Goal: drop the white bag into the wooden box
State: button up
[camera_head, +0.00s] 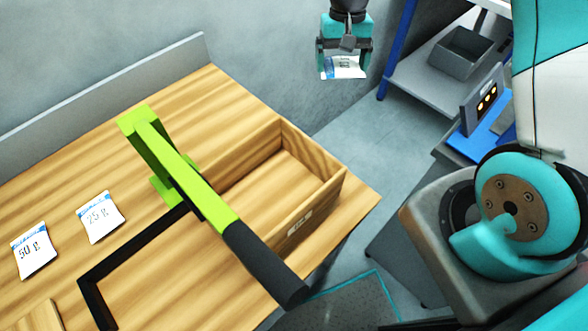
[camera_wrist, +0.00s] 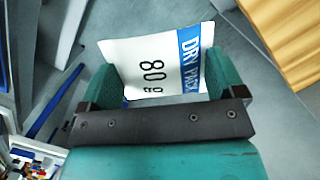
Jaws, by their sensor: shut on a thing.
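My gripper (camera_head: 344,58) is shut on a white bag (camera_head: 345,69) with a blue band. In the wrist view the bag (camera_wrist: 150,62) shows the print "DRY PACK" and "80 g" between the two teal fingers of my gripper (camera_wrist: 160,88). The bag hangs in the air beyond the table's right edge, behind and to the right of the wooden box in the head view. The open wooden box (camera_head: 322,208) stands at the table's right end. Its visible floor looks empty, and a green lever hides its left part.
The green lever (camera_head: 187,172) with a dark handle (camera_head: 262,264) slants across the box's left side. Two white bags marked 50 g (camera_head: 34,250) and 25 g (camera_head: 101,217) lie on the wooden table (camera_head: 165,115). A black frame (camera_head: 95,295) lies nearby. A shelf with a grey bin (camera_head: 459,52) stands behind right.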

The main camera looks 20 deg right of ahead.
aim_at(277, 196)
jog(key=z, duration=0.95)
jog(key=k, duration=0.45)
jog(key=u, duration=1.1)
